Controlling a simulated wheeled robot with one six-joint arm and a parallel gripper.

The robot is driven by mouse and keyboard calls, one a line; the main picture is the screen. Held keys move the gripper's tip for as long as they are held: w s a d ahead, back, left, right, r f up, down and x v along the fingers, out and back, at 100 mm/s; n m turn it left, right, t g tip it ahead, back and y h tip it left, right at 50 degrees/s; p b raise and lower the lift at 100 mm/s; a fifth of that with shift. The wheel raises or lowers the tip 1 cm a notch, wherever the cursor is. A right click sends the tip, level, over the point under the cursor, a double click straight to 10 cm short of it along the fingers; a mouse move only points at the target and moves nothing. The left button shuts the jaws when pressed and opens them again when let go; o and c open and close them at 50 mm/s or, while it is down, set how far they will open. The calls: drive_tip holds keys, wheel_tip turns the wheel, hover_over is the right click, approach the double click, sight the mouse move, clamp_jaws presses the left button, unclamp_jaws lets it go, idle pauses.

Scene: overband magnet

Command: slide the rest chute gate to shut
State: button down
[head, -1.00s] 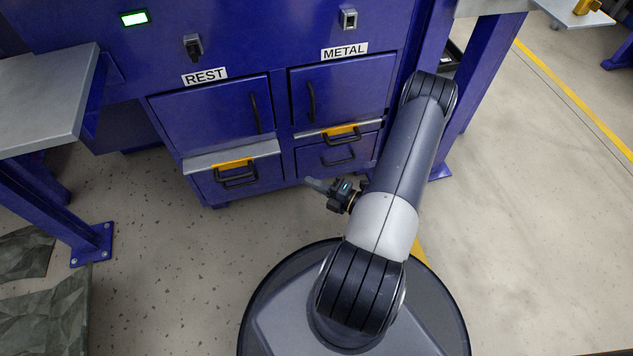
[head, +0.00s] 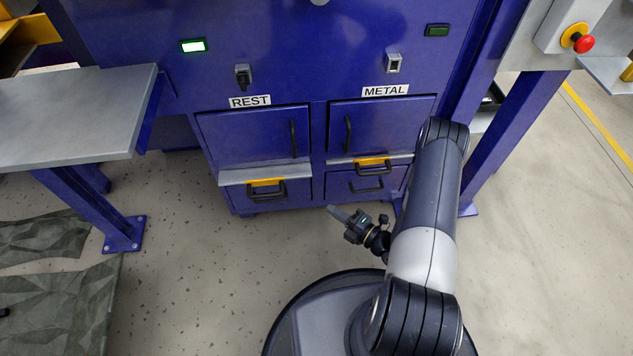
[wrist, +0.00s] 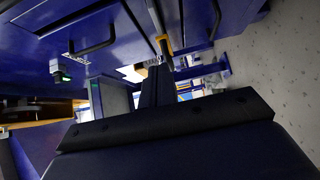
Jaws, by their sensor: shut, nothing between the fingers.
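Under the REST label (head: 250,101) is a blue panel (head: 245,135) with an upright black handle (head: 293,139). Below it a grey metal plate with a yellow grip (head: 266,183) sticks out, which looks like the rest chute gate. A lower blue drawer with a black bar handle (head: 267,196) sits beneath. My gripper (head: 333,210) is shut and empty, low in front of the cabinet, right of the REST side and apart from it. In the wrist view my gripper's dark fingers (wrist: 157,85) point at the cabinet; a yellow grip (wrist: 164,46) shows beyond them, which one is unclear.
The METAL side has its own panel (head: 382,126) and yellow grip (head: 373,162) to the right. A grey bench (head: 70,115) on a blue leg stands at left. Blue posts stand at right. The floor before the cabinet is clear.

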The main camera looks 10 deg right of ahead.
sight(308, 171)
drive_tip(key=b+x, duration=0.1)
drive_tip(key=x, duration=0.2)
drive_tip(key=w+d+b+x, duration=0.1)
drive_tip(key=x, duration=0.3)
drive_tip(key=b+x, duration=0.1)
drive_tip(key=x, duration=0.3)
drive_tip(key=shift+w+d, duration=0.2)
drive_tip(key=shift+w, duration=0.5)
drive_tip(key=w+b, duration=0.2)
drive_tip(key=w, duration=0.2)
drive_tip(key=shift+d+f, duration=0.1)
drive_tip(key=shift+f, duration=0.05)
drive_tip(key=shift+w, duration=0.35)
drive_tip(key=shift+w+d+r, duration=0.1)
drive_tip(key=shift+w+r, duration=0.05)
drive_tip(key=shift+r, duration=0.15)
